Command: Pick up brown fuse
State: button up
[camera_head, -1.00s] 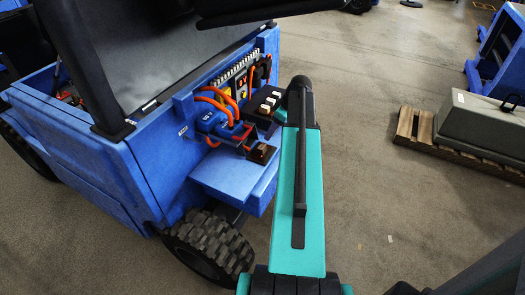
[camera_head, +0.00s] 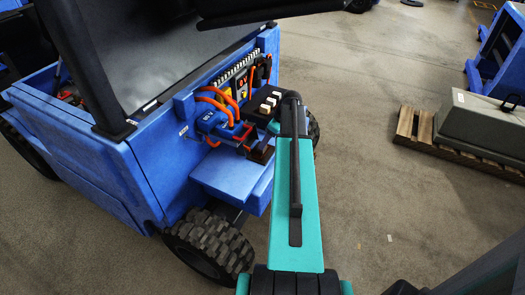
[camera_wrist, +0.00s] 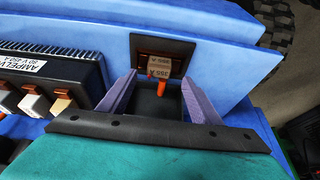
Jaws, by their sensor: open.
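The brown fuse (camera_wrist: 159,68) shows in the wrist view as a small tan-brown block with printed markings, set in a dark frame on a blue panel. An orange tab sticks out below it. My gripper (camera_wrist: 160,77) is open, with its two purple fingers to the left and right of the fuse and apart from it. I cannot tell exactly how far the fingertips are from the fuse. In the head view, a small dark brown block (camera_head: 261,153) sits beside the blue shelf, partly behind my arm; the fuse itself is not clear there.
A black box with pale switches (camera_wrist: 45,85) lies left of my gripper in the wrist view. Orange cables (camera_head: 215,102) and a blue connector (camera_head: 207,121) crowd the vehicle's panel. A blue shelf (camera_head: 225,177) juts out below.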

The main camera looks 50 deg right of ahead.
jog(key=shift+p+x, duration=0.65)
jog(key=shift+x, duration=1.95)
jog(key=shift+w, duration=0.1)
jog(key=shift+c, duration=0.5)
jog(key=shift+d, duration=0.1)
jog(key=c, duration=0.9)
